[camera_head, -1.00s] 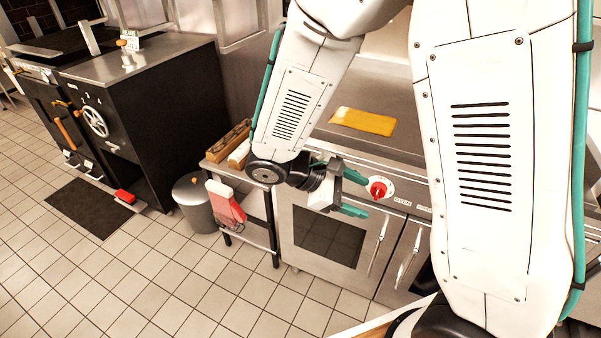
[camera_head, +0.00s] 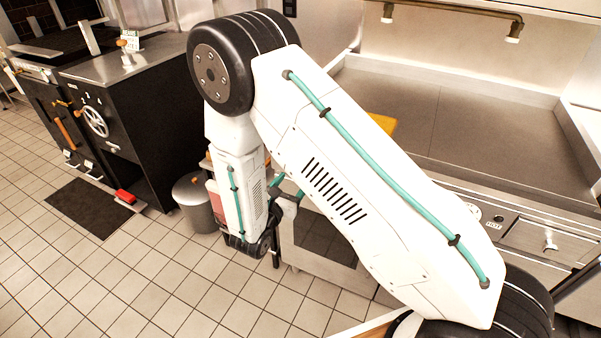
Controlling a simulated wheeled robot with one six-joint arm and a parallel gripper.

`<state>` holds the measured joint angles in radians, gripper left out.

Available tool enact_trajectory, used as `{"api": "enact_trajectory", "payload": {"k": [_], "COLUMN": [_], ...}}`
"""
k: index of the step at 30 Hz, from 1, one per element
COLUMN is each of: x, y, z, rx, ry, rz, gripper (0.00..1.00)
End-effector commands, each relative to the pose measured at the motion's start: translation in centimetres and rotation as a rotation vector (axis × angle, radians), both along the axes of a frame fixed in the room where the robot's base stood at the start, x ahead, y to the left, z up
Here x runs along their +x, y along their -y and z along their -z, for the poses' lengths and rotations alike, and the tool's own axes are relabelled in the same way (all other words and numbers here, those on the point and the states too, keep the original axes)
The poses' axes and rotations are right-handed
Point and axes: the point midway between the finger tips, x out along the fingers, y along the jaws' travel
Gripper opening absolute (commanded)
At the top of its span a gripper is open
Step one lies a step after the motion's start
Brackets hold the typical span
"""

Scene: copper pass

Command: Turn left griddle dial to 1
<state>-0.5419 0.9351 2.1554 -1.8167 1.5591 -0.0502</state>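The griddle is the broad steel plate (camera_head: 480,125) at the right, with a raised back rim. The red dial seen earlier on its front panel is now hidden behind my arm. Part of another round dial plate (camera_head: 474,211) shows just right of my arm, beside a small label; its setting cannot be read. My gripper (camera_head: 288,187) is in front of the oven, at the left of the griddle unit. Its two teal fingers appear apart, with nothing seen between them. It is partly covered by my arm and touches no dial that I can see.
A yellow slab (camera_head: 383,123) lies on the griddle, partly hidden. A steel drawer front (camera_head: 550,243) is at the right. A grey bin (camera_head: 194,203) stands left of my gripper. A black stove with a handwheel (camera_head: 95,121) and a dark mat (camera_head: 92,207) are farther left. The tiled floor in front is clear.

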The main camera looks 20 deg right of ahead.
Motion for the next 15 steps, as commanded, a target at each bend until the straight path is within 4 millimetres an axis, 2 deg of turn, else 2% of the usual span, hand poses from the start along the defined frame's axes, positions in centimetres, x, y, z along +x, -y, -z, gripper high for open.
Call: {"api": "enact_trajectory", "payload": {"k": [6, 15], "x": [2.5, 4.0], "y": [2.7, 4.1], "z": [0.0, 0.0], "rx": [0.001, 0.001], "ry": [0.001, 0.0], "rz": [0.005, 0.003], "gripper": [0.62, 0.62]}}
